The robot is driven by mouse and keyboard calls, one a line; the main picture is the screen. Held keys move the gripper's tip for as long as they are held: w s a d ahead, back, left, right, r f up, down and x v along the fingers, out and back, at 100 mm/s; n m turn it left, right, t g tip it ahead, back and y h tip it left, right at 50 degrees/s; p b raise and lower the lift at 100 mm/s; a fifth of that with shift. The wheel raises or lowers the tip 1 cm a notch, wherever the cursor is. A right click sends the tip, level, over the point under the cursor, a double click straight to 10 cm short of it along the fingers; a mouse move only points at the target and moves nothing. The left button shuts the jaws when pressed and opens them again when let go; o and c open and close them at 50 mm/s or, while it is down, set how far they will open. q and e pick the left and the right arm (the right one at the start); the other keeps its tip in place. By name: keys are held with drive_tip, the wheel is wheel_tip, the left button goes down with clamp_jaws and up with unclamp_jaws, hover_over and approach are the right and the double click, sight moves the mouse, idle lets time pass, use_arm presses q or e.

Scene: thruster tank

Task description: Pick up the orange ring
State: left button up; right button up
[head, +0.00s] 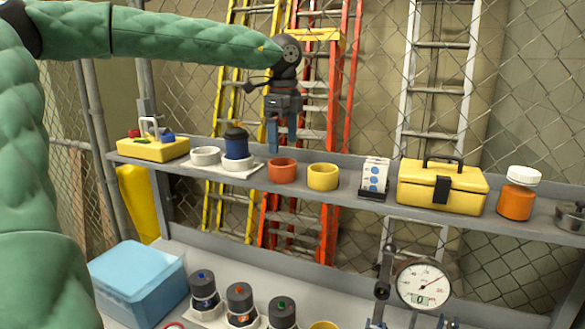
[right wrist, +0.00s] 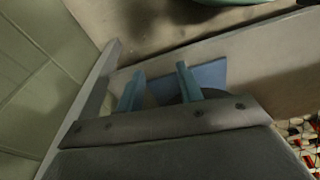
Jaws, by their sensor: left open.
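The orange ring (head: 282,171) sits on the grey shelf (head: 345,188) in the head view, between a white tray and a yellow ring. My left gripper (head: 282,148) points down just above and behind or over the orange ring, with its two blue fingers apart and nothing between them. The exact gap to the ring cannot be told. My right gripper (right wrist: 160,75) shows only in the right wrist view, its two blue fingers apart and empty. The orange ring is not seen there.
A yellow ring (head: 322,177) stands close right of the orange one. A white ring (head: 206,156) and a dark blue bottle (head: 236,143) stand left on the white tray (head: 247,172). A yellow toolbox (head: 440,188) is further right. A chain-link fence and ladders stand behind.

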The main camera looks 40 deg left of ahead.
sight(283, 164)
use_arm(q)
drive_tip(key=shift+s+d+f+p, duration=0.15)
drive_tip(key=shift+s+f+p, duration=0.3)
drive_tip(key=shift+s+f, duration=0.15)
drive_tip(key=shift+w+f+p, duration=0.3)
drive_tip(key=shift+f, duration=0.2)
drive_tip(key=f, duration=0.1)
drive_tip(key=f+p, duration=0.2)
drive_tip(key=shift+s+d, duration=0.15)
drive_tip(key=shift+s, duration=0.1)
drive_tip(key=shift+w+f+p, duration=0.15)
drive_tip(key=shift+f+p, duration=0.35)
drive_tip(key=shift+f, duration=0.35)
use_arm(e)
drive_tip(key=s+d+f, duration=0.3)
drive_tip(key=s+f, duration=0.1)
drive_tip(key=f, duration=0.5)
drive_tip(key=shift+d+t, duration=0.35)
drive_tip(key=shift+t, duration=0.05)
use_arm(q)
drive_tip(key=c, duration=1.1)
use_arm(e)
drive_tip(key=shift+d, duration=0.1)
